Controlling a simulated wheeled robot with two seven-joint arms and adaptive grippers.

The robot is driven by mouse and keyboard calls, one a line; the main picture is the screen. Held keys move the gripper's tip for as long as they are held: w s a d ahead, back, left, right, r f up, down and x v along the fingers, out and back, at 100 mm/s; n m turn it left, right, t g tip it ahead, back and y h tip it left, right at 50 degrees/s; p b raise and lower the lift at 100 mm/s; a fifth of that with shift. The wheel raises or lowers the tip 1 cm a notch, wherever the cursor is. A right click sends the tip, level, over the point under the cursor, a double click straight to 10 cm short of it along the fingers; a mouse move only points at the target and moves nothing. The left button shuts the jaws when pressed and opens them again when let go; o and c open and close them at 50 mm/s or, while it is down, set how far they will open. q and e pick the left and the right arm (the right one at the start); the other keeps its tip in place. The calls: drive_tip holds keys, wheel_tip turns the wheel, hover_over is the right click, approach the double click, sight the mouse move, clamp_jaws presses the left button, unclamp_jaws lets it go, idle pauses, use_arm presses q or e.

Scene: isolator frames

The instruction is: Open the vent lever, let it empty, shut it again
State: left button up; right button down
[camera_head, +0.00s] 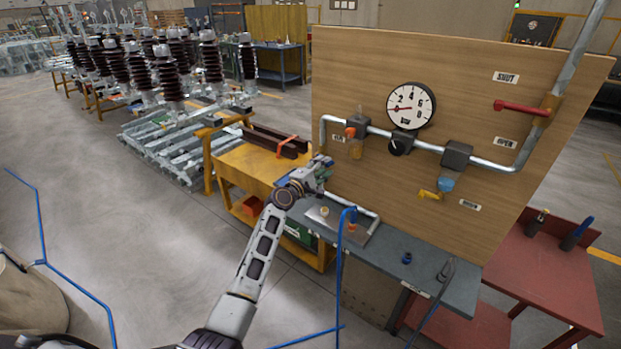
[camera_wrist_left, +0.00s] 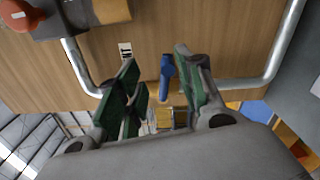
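The blue vent lever (camera_wrist_left: 167,75) stands in front of the wooden panel in the left wrist view, with a brass-coloured part (camera_wrist_left: 164,117) below it. My left gripper (camera_wrist_left: 158,56) is open, its green-padded fingers on either side of the lever, the right finger closer to it. I cannot tell whether a finger touches it. In the head view my left gripper (camera_head: 321,168) is at the panel's lower left, by the pipe bend, and mostly hides the lever. The round gauge (camera_head: 409,106) has a red needle pointing left, near the low numbers. My right gripper is not in view.
The wooden panel (camera_head: 460,75) carries grey pipe, a red lever (camera_head: 522,107) between SHUT and OPEN labels, and a yellow lever (camera_head: 430,194). A grey bench (camera_head: 455,290) with a blue hose (camera_head: 340,260) lies below. A yellow cart (camera_head: 240,165) stands left of my gripper.

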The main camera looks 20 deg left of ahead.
use_arm(q)
drive_tip(key=v, duration=0.6)
drive_tip(key=shift+s+a, duration=0.15)
drive_tip(key=shift+s, duration=0.25)
